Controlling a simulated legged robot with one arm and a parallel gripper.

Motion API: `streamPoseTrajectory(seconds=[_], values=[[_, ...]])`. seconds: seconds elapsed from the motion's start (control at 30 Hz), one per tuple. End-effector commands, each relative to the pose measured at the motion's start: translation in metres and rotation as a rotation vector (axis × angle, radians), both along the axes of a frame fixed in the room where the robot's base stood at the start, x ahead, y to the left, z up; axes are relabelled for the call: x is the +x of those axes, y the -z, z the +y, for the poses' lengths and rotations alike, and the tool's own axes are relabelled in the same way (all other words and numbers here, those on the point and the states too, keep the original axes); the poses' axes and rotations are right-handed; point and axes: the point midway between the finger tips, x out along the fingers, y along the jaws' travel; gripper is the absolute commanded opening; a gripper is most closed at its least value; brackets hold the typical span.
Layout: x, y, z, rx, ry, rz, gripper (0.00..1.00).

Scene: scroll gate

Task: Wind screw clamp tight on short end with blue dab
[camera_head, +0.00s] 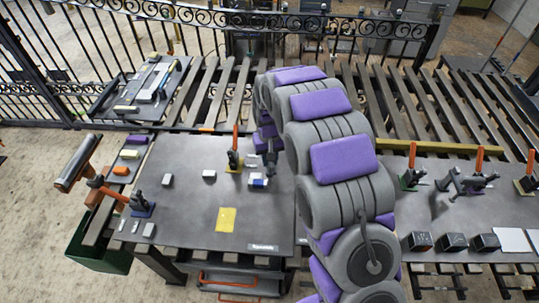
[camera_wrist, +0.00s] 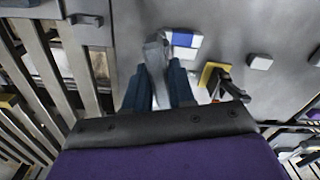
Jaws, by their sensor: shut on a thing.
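A white block with a blue dab (camera_head: 258,182) lies on the dark bench, just below my gripper's end in the head view. In the wrist view the blue dab (camera_wrist: 182,40) shows with white on both sides. My gripper (camera_wrist: 157,78) is shut on a grey metal piece (camera_wrist: 155,62), which may be the screw clamp. The piece's far end lies beside the block's left edge in the wrist view; I cannot tell if they touch. In the head view my arm hides much of the gripper (camera_head: 270,163). The short end cannot be made out clearly.
A dark clamp with an orange handle on a yellow base (camera_head: 233,160) stands close beside the gripper; its yellow base (camera_wrist: 207,73) also shows in the wrist view. A yellow sheet (camera_head: 226,219) and small white blocks (camera_head: 209,174) lie on the bench. The front middle is mostly clear.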

Motion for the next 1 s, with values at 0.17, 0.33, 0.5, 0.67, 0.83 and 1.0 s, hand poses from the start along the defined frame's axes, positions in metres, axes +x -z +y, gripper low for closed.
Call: streamPoseTrajectory(seconds=[0.17,0.33,0.5,0.67,0.83,1.0], values=[[0.0012,-0.0033,0.0001,0.001,0.168,-0.005,0.0],[0.0015,-0.0036,0.0007,0.002,0.326,-0.008,0.0],[0.0017,-0.0035,0.0008,0.003,0.47,-0.009,0.0],[0.0016,-0.0033,0.0011,0.004,0.581,-0.009,0.0],[0.0017,-0.0031,0.0011,0.005,0.665,-0.008,0.0],[0.0015,-0.0029,0.0013,0.005,0.715,-0.008,0.0]])
